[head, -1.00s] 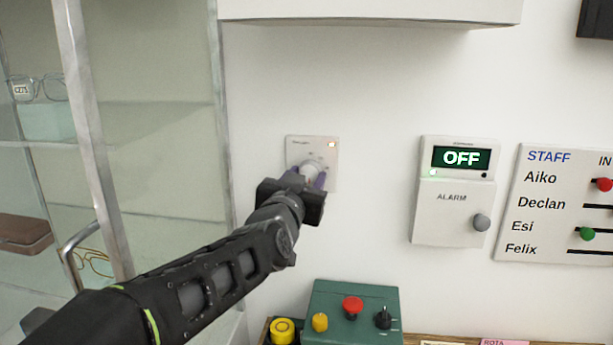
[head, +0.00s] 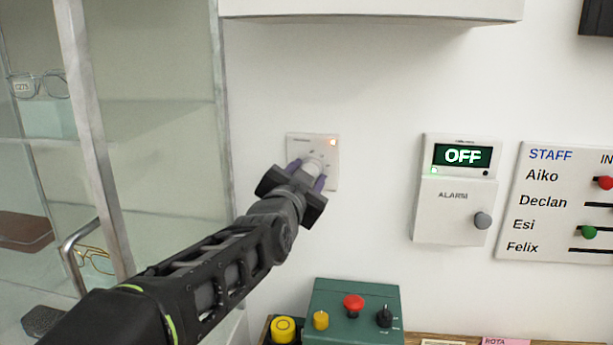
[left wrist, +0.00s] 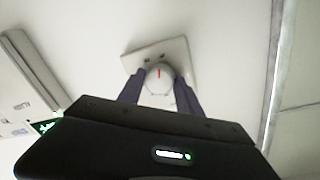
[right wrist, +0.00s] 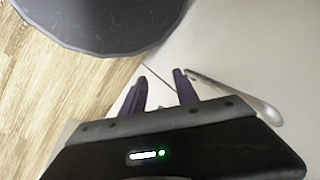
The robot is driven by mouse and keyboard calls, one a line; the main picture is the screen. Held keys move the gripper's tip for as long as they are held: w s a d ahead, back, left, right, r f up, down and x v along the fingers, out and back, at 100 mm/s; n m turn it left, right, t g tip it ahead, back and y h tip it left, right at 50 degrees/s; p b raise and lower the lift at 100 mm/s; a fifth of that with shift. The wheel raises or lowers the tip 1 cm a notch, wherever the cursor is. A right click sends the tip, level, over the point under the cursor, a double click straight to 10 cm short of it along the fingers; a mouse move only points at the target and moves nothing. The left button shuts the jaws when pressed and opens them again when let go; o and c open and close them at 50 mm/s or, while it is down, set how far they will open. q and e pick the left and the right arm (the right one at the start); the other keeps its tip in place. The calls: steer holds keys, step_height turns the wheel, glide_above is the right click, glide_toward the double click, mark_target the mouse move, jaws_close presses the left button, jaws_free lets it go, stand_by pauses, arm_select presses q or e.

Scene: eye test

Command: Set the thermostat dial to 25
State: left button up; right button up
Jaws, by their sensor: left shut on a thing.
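The thermostat (head: 328,150) is a small white plate on the wall, with an orange light at its top right. Its pale round dial (head: 315,166) is mostly hidden by my left gripper (head: 307,174) in the head view. In the left wrist view the dial (left wrist: 158,84) shows a red mark near its top, and the plate (left wrist: 181,50) looks tilted. The purple fingers of my left gripper (left wrist: 158,94) are shut on the dial, one on each side. The scale numbers are too small to read. My right gripper (right wrist: 161,92) is open and empty, seen only in the right wrist view.
An alarm box (head: 450,207) reading OFF and a staff board (head: 560,200) hang to the right. A green control box (head: 350,318) stands below. A glass cabinet with a metal handle (head: 75,245) is left. A dark round object (right wrist: 100,22) is near my right gripper.

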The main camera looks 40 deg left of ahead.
arm_select(q)
steer(key=o, duration=1.4)
steer(key=shift+c, duration=0.2)
steer(key=shift+s, duration=0.1)
steer(key=b+v, duration=0.1)
steer(key=v, duration=0.6)
steer(key=shift+s+d+b, duration=0.15)
steer(key=shift+s+b, duration=0.15)
steer(key=shift+b, duration=0.1)
steer(key=shift+r, duration=0.1)
